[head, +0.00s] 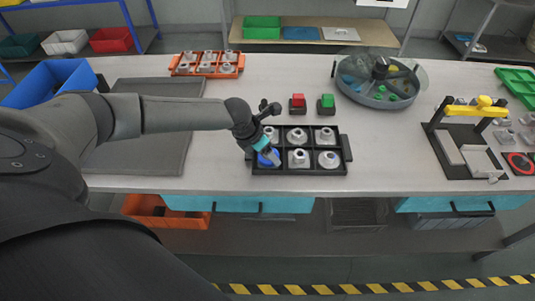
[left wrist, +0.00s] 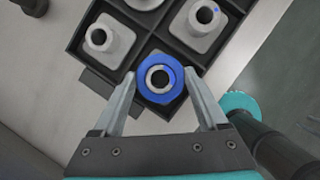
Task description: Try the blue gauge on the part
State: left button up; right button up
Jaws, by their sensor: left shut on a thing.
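The blue gauge (left wrist: 159,97) is a ring between my left fingertips in the left wrist view; its blue also shows in the head view (head: 265,159). My left gripper (head: 270,154) is shut on it, over the near-left compartment of the black tray (head: 300,173). A grey round boss with a dark hole shows inside the ring, so the gauge appears to be around a part's boss. I cannot tell how far down it sits. Other grey parts, such as one at near middle (head: 299,158), stand in the other compartments. My right gripper is not in view.
Behind the tray stand a red box (head: 297,104) and a green box (head: 326,104). An orange rack of parts (head: 207,64) and a round tank (head: 381,83) are at the back. A yellow-topped fixture (head: 475,110) is at right. The bench between tray and fixture is clear.

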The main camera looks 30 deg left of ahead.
pick_arm(q)
jog(key=shift+r, duration=0.1)
jog(key=shift+r+p, duration=2.65)
jog(key=shift+r, duration=0.2)
notch_tip(320, 180, up, 4)
jog(key=p, duration=0.3)
jog(key=shift+p, duration=0.4)
